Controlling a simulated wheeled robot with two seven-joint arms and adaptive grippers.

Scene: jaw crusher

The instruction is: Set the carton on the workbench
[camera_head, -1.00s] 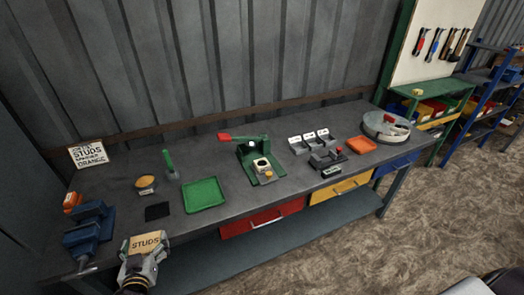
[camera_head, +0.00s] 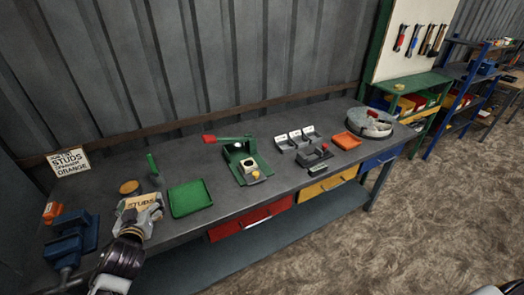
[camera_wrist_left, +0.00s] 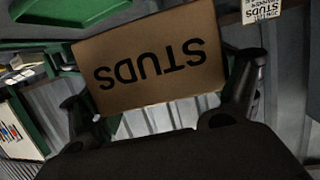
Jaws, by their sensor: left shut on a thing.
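The carton (camera_head: 139,201) is a small tan box marked STUDS. My left gripper (camera_head: 141,213) is shut on it, with a finger at each side. In the left wrist view the carton (camera_wrist_left: 150,62) fills the upper middle, its lettering upside down, between the fingers of my left gripper (camera_wrist_left: 165,92). The workbench (camera_head: 225,208) is a long dark grey top along the corrugated wall. In the head view the carton is over the left part of the bench, left of the green tray; whether it touches the top I cannot tell. My right gripper does not show.
The green tray (camera_head: 190,198) is close right of the carton, and a round tan-topped item (camera_head: 129,187) is behind it. A blue vise (camera_head: 72,238) stands left. A green lever press (camera_head: 243,160) is farther right. A STUDS sign (camera_head: 69,162) leans at the wall.

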